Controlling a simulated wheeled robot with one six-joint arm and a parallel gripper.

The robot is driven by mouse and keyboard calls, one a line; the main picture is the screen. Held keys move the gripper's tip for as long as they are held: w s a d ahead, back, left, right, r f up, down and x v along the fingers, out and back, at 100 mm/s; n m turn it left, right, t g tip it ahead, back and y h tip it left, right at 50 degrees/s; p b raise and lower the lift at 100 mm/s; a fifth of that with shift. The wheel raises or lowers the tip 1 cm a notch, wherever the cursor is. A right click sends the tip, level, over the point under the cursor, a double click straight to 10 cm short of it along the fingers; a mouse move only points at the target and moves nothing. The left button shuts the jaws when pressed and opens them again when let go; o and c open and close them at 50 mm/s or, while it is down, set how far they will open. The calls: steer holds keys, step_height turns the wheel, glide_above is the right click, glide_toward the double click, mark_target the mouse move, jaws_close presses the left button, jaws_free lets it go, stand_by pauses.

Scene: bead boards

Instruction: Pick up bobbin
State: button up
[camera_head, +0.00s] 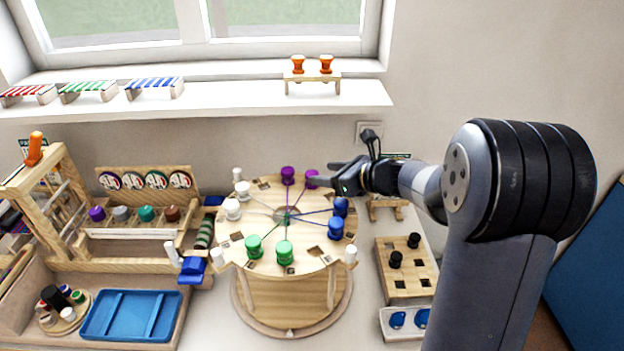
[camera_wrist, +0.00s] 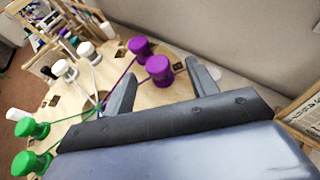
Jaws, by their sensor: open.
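Several bobbins stand on a round wooden board (camera_head: 262,205) with threads running to its centre. Two purple bobbins are at its back: one (camera_head: 288,175) further left, the other (camera_head: 312,178) beside my gripper. Two green bobbins (camera_head: 254,246) are at the front, two blue bobbins (camera_head: 336,229) at the right, white ones (camera_head: 232,209) at the left. My gripper (camera_head: 325,182) is open at the board's back right. In the wrist view, the nearer purple bobbin (camera_wrist: 159,69) stands between and beyond the open fingers (camera_wrist: 158,82), with the other purple bobbin (camera_wrist: 139,46) behind it. I cannot tell whether any finger touches it.
A wooden block with black bobbins (camera_head: 396,260) stands at the right. A blue tray (camera_head: 135,314) and a wooden rack with coloured bobbins (camera_head: 146,213) are at the left. A wall shelf (camera_head: 210,101) runs behind the board.

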mark_target(314, 174)
steer(key=shift+s+p+x, duration=0.25)
steer(key=shift+p+x, duration=0.75)
steer(key=shift+x, duration=1.6)
steer(key=shift+a+f, duration=0.1)
steer(key=shift+f, duration=0.05)
steer(key=shift+c, duration=0.3)
steer(key=c, duration=1)
